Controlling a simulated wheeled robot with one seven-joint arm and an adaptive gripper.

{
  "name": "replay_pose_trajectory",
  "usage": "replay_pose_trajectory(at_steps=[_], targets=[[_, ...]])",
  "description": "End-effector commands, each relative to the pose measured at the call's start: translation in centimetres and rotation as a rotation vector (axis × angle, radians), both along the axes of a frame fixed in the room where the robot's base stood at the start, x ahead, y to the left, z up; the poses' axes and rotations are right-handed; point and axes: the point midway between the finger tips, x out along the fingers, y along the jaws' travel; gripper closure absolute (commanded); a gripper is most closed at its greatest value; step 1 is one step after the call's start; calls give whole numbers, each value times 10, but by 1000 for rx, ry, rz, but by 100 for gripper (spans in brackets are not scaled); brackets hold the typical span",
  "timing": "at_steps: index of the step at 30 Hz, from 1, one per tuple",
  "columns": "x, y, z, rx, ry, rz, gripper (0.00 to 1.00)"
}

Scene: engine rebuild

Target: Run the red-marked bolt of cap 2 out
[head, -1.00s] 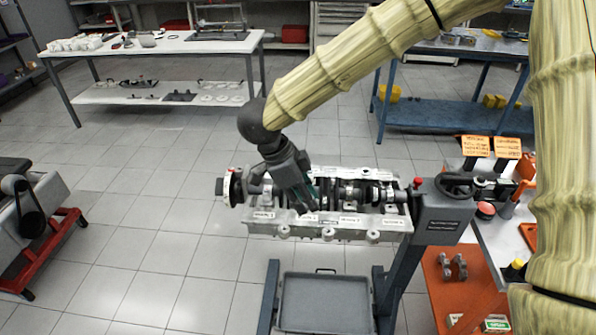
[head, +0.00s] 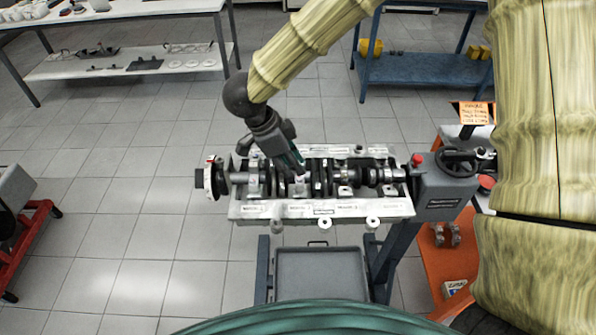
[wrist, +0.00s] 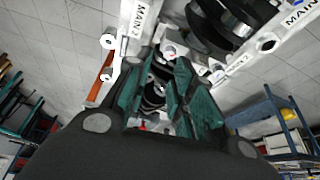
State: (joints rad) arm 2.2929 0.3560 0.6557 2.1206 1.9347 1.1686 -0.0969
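The engine block (head: 240,211) lies on its stand with the crankshaft (head: 240,177) across it. A pale main cap (head: 300,186), at the second position from the left, stands just below my gripper's fingertips. My gripper (head: 297,164) points down over the crankshaft. In the wrist view its teal fingers (wrist: 163,84) are spread with a gap between them, holding nothing I can see. A "MAIN 2" label (wrist: 141,18) shows at the block's edge there, and a pale bolt or boss (wrist: 170,52) shows near the fingertips.
The stand's grey head (head: 441,184) with a red knob (head: 416,159) is at the block's right end. A grey tray (head: 320,274) sits below the block. An orange surface (head: 431,262) with metal parts is at right. Open floor lies left.

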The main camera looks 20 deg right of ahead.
Motion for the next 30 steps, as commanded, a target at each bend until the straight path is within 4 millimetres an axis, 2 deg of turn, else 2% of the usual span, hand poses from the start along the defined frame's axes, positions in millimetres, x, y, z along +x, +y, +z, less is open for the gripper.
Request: replay_pose_trajectory(at_steps=[3,9,15,22,23,27,30], targets=[[3,-8,-20,-1,7,-3,76],[1,-17,-40,-1,6,-5,76],[2,-20,-49,0,6,-5,76],[2,-20,-49,0,6,-5,76],[2,-20,-49,0,6,-5,78],[2,-20,-49,0,6,-5,100],[2,-20,-49,0,6,-5,100]])
